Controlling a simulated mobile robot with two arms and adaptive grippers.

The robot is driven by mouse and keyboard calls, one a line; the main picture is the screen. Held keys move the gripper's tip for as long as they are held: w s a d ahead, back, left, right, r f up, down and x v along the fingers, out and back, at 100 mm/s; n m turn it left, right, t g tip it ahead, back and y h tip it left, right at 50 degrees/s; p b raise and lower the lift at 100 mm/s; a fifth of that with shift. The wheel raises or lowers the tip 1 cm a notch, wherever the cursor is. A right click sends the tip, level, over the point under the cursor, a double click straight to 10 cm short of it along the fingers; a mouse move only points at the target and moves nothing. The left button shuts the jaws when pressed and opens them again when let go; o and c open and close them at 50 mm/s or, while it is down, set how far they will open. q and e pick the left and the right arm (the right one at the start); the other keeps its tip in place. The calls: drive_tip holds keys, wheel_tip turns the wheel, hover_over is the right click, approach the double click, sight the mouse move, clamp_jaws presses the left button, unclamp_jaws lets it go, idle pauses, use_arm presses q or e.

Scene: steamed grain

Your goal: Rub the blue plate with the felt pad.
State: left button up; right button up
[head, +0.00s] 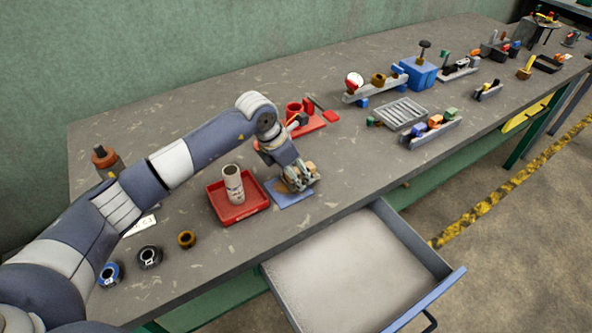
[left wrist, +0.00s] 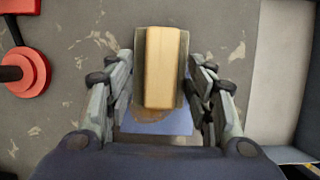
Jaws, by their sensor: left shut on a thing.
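The blue plate (head: 290,201) lies flat on the workbench, right of a red tray; it also shows in the left wrist view (left wrist: 180,127), with a brown patch on its surface. My left gripper (head: 299,180) is over the plate and shut on the felt pad (left wrist: 162,67), a tan block with darker grey sides. In the left wrist view the fingers (left wrist: 163,92) flank the block. The pad covers part of the plate; I cannot tell whether it touches it. My right gripper is in neither view.
The red tray (head: 248,210) holds a white cylinder (head: 233,184). An open drawer (head: 443,287) juts out at the front. A red stand (head: 314,123) is behind the gripper. Small rings (head: 187,239) lie at the front left. Several fixtures stand toward the far right.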

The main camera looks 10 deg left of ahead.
use_arm(q)
drive_tip(key=shift+f+b, duration=0.3)
drive_tip(key=shift+f, duration=0.1)
drive_tip(key=shift+f, duration=0.25)
